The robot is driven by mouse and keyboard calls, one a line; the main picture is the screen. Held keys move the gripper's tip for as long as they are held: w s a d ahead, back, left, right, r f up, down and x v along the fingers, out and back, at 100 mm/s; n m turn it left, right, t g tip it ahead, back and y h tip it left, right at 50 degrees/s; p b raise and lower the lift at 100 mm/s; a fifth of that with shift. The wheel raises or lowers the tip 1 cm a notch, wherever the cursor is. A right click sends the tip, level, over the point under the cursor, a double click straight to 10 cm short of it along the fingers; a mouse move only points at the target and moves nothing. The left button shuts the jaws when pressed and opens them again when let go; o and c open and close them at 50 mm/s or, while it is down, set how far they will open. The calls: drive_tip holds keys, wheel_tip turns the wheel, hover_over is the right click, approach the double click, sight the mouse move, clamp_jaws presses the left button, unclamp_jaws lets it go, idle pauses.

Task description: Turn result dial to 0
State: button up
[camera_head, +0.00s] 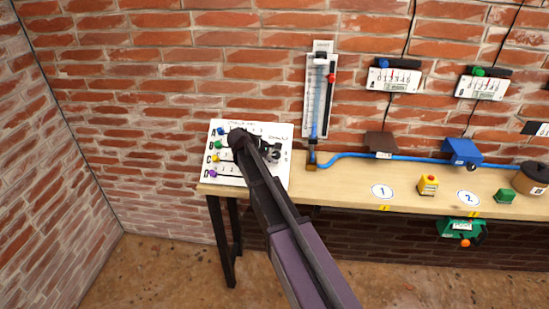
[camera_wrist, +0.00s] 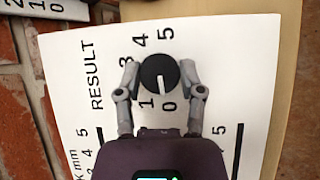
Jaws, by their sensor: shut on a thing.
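The result dial (camera_wrist: 157,80) is a round black knob with a white pointer line on a white panel marked RESULT (camera_wrist: 100,120), in the wrist view. Its line points down the picture, close to the printed 0 and just right of the 1. My gripper (camera_wrist: 159,66) has one finger on each side of the knob and is shut on it. The printed 2 is hidden behind the left finger. In the head view the white board (camera_head: 283,181) lies at the table's left end, and my arm covers much of it.
The board carries coloured knobs, including a blue one (camera_head: 221,131) and a purple one (camera_head: 213,174). A tall gauge (camera_head: 320,92) stands at the wall behind.

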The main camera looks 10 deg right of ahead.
drive_tip(key=shift+n, duration=0.3)
drive_tip(key=o, duration=1.1)
